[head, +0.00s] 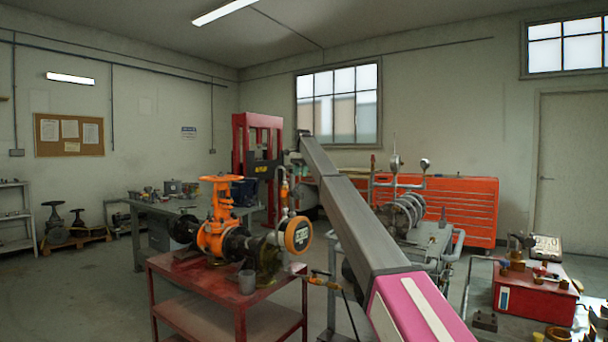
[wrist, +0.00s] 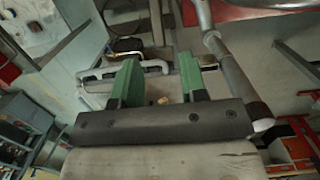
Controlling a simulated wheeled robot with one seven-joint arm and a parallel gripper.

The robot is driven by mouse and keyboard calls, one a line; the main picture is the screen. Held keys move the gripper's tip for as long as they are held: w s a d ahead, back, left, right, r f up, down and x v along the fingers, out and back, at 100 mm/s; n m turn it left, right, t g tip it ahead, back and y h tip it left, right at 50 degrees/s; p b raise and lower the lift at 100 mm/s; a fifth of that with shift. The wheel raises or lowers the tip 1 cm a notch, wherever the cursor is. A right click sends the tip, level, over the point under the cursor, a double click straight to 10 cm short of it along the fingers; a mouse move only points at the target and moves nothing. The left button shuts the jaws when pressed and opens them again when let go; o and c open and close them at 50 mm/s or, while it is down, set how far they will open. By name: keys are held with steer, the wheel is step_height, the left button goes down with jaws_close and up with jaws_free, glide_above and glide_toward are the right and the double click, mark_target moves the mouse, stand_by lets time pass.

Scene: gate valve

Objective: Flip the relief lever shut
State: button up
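My gripper (wrist: 158,72) shows in the wrist view as two green fingers spread apart, with no held object visible between them. An orange gate valve (head: 216,230) stands on a red cart at the middle left of the head view. Beside it are a thin upright fitting with an orange part (head: 284,190) and a round orange-rimmed gauge (head: 298,236). A small orange-handled fitting (head: 322,280) sits on a pipe at the cart's right side. I cannot tell which of these is the relief lever, or its position.
Grey pipework with a coil (head: 402,212) stands right of my arm. A red box (head: 534,298) and loose parts lie at lower right. A grey pipe (wrist: 228,62) runs close beside the right finger.

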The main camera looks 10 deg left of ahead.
steer(key=shift+s, duration=0.1)
jaws_close()
steer(key=s+r+n+t, duration=0.2)
steer(key=s+r+n, duration=0.2)
steer(key=n, duration=0.4)
steer(key=n+t+y, duration=0.2)
steer(key=n+t, duration=0.1)
steer(key=n, duration=0.7)
glide_toward(297, 186)
steer(key=x, duration=0.6)
steer(key=shift+w+a+f, duration=0.15)
steer(key=shift+f, duration=0.15)
